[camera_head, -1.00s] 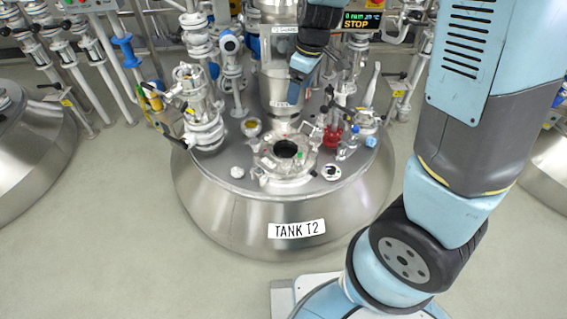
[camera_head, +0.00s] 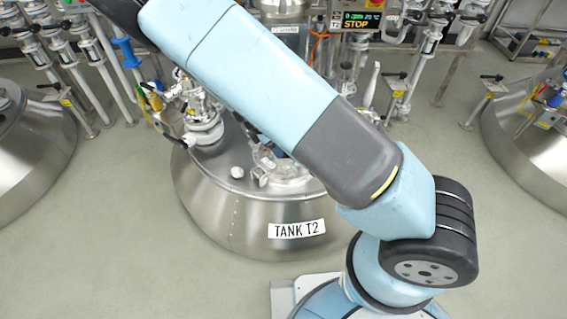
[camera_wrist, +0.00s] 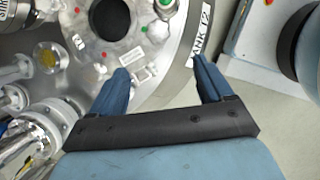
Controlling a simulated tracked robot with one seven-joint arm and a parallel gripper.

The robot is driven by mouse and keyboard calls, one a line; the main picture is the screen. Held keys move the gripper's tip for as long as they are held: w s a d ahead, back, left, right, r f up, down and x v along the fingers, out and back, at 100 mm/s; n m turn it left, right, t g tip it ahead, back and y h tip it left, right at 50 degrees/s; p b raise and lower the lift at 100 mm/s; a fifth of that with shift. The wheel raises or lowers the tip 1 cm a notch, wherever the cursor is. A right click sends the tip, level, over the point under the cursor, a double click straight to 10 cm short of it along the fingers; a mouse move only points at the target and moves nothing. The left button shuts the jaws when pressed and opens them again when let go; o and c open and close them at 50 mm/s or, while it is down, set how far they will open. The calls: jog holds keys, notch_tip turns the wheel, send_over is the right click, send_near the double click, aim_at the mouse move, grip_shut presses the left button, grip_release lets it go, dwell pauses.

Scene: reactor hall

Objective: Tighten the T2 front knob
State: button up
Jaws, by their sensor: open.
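Tank T2 (camera_head: 230,215) stands in front of me, its name plate (camera_head: 297,229) facing me. In the head view my arm crosses over the tank top and hides much of the hatch and my gripper. The wrist view shows the metal hatch flange (camera_wrist: 85,45) with its dark round opening (camera_wrist: 110,18), and the tank's name plate (camera_wrist: 199,35). My gripper (camera_wrist: 161,68) is open and empty, its two blue fingers apart over the tank's rim area, between flange and plate. I cannot tell which fitting on the flange is the front knob.
A round sight glass (camera_wrist: 47,55) and metal pipe fittings (camera_wrist: 30,125) stand on the tank top beside the flange. In the head view a valve assembly (camera_head: 205,125) rises at the tank's left. Neighbouring tanks flank it (camera_head: 30,150); the floor between is clear.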

aim_at(285, 164)
jog(key=shift+n, duration=0.5)
jog(key=x, duration=1.5)
jog(key=shift+w, duration=0.15)
jog(key=shift+r, duration=0.1)
jog(key=shift+c, duration=0.3)
jog(key=shift+a, duration=0.1)
jog(key=c, duration=0.9)
jog(key=shift+a, duration=0.2)
jog(key=shift+c, duration=0.5)
jog(key=shift+d, duration=0.15)
